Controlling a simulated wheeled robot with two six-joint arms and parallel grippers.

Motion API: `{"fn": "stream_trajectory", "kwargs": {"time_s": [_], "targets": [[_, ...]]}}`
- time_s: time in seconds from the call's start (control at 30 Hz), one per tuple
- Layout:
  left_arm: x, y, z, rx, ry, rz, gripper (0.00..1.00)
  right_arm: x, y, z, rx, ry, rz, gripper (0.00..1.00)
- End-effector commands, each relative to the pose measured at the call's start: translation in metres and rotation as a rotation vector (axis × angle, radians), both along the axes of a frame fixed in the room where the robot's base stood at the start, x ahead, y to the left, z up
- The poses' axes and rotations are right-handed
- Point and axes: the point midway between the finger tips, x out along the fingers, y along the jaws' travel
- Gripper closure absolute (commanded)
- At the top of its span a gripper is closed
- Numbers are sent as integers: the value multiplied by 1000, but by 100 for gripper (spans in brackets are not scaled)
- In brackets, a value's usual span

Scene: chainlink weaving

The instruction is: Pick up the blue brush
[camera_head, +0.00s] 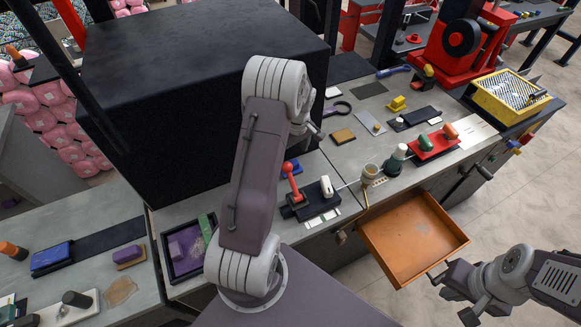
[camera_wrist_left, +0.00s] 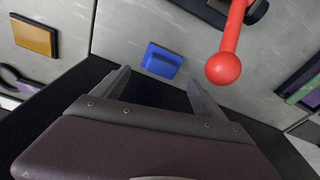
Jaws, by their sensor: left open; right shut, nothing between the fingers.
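A small blue block-like piece (camera_head: 289,168), possibly the blue brush, lies on the grey bench beside the red-knobbed lever (camera_head: 292,185). In the left wrist view the blue piece (camera_wrist_left: 161,61) lies ahead of my left gripper (camera_wrist_left: 158,80), roughly between the lines of its two open fingers and apart from them. In the head view my left gripper (camera_head: 313,130) is mostly hidden behind my arm, above the bench. A larger blue block (camera_head: 52,256) lies on the left bench; I cannot tell whether either has bristles. My right gripper (camera_head: 453,294) is shut and empty at the lower right.
The red ball-ended lever (camera_wrist_left: 223,68) stands close to the right of the blue piece in the left wrist view. A big black box (camera_head: 190,90) stands behind my left arm. An open orange drawer (camera_head: 410,238) juts out at the front. A yellow crate (camera_head: 505,98) stands far right.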

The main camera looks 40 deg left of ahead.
Motion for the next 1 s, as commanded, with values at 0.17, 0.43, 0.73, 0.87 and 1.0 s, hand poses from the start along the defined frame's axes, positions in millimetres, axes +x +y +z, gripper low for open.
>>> {"fn": "stream_trajectory", "kwargs": {"time_s": [0.17, 0.43, 0.73, 0.87, 1.0], "targets": [[0, 2, -15, -1, 0, 1, 18, 0, 0, 7, 0, 0, 0, 100], [-5, 5, -46, -2, 4, 0, 18, 0, 0, 30, 0, 0, 0, 100], [-2, 8, -68, 0, -2, 1, 18, 0, 0, 30, 0, 0, 0, 100], [-2, 8, -68, 0, -2, 0, 37, 0, 0, 30, 0, 0, 0, 100], [-2, 8, -68, 0, -1, 0, 76, 0, 0, 30, 0, 0, 0, 100]]}}
